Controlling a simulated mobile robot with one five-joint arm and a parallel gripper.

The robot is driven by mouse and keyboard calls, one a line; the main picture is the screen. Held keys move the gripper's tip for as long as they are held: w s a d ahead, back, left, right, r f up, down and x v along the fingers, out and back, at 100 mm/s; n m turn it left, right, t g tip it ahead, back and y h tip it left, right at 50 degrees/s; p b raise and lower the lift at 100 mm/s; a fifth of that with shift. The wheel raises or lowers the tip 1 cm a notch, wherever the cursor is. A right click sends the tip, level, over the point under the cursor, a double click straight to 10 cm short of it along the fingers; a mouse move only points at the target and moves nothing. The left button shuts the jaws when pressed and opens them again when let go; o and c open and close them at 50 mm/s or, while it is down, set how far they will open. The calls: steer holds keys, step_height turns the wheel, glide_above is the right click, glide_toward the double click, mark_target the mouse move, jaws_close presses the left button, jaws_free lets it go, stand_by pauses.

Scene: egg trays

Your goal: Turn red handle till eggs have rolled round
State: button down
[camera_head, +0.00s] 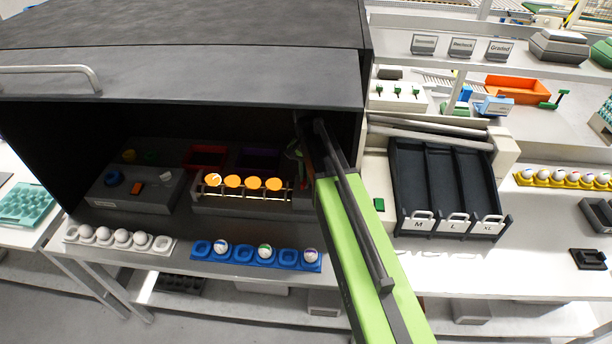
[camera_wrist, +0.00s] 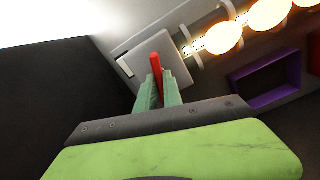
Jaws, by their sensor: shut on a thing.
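The red handle (camera_wrist: 155,64) stands between my gripper's two green fingers (camera_wrist: 159,88) in the wrist view, and the fingers are shut on it. A pale square plate lies behind the handle. Several glowing orange eggs (camera_head: 232,181) lie in a row on the roller rack (camera_head: 245,197), left of my gripper. The eggs also show at the top right of the wrist view (camera_wrist: 222,36).
The dark box (camera_head: 180,75) closes in above and around my arm. A grey control box (camera_head: 135,190) stands left of the rack. White (camera_head: 72,236) and blue (camera_head: 240,259) egg trays lie in front. Black M, L and XL lanes (camera_head: 402,190) stand at the right.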

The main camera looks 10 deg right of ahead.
steer(key=shift+m, duration=0.3)
steer(key=c, duration=1.5)
jaws_free()
step_height(320, 180, up, 17)
steer(key=p, duration=1.7)
steer(key=shift+r, duration=0.2)
